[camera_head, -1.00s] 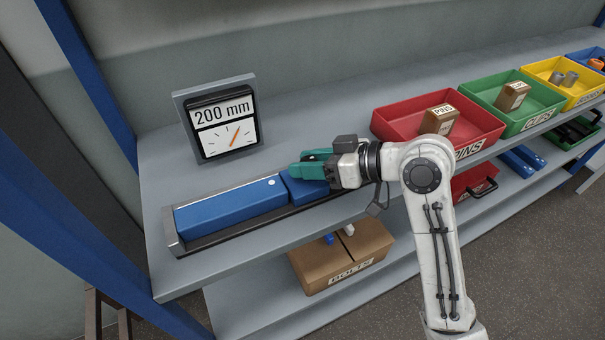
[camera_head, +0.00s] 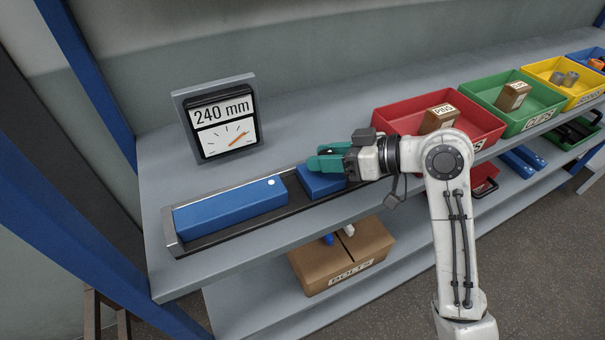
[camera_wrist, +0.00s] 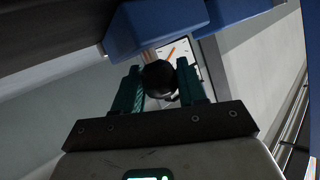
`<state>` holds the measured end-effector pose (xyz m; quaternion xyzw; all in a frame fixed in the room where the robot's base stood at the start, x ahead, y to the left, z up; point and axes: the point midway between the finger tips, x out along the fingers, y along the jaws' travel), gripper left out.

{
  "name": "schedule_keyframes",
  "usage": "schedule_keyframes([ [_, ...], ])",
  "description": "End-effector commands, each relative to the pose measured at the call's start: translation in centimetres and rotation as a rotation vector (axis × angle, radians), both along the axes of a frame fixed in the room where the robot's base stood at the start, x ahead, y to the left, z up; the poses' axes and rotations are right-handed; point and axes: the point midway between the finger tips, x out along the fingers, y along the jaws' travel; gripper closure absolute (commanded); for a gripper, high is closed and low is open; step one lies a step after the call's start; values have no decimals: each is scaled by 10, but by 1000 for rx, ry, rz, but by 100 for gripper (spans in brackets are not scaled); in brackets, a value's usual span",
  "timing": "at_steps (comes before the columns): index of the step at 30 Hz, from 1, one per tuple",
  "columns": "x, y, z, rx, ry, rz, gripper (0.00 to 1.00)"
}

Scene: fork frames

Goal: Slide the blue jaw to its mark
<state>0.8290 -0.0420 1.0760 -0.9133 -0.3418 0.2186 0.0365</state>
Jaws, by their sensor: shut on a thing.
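The blue jaw (camera_head: 316,184) is a short blue block on a dark rail (camera_head: 220,236), a clear gap right of a long blue block (camera_head: 230,205) with a white dot near its right end. My gripper (camera_head: 322,158), with teal fingers, is at the short jaw, hiding its right part. In the wrist view, the fingers (camera_wrist: 160,85) are shut on a black round knob (camera_wrist: 158,76); a blue block (camera_wrist: 155,28) lies beyond. The gauge (camera_head: 221,125) reads 240 mm, its orange needle pointing up and right. I cannot make out a mark on the rail.
Red (camera_head: 455,140), green (camera_head: 520,123) and yellow (camera_head: 560,92) bins stand along the shelf to the right. A cardboard BOLTS box (camera_head: 340,275) is on the shelf below. The shelf surface behind the rail is mostly clear.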

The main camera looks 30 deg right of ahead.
Motion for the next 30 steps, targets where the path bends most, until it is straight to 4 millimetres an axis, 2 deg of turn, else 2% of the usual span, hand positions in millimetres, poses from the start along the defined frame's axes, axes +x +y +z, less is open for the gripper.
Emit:
schedule_keyframes([
  [30, 0, -38, -1, 0, 2, -1, 90],
])
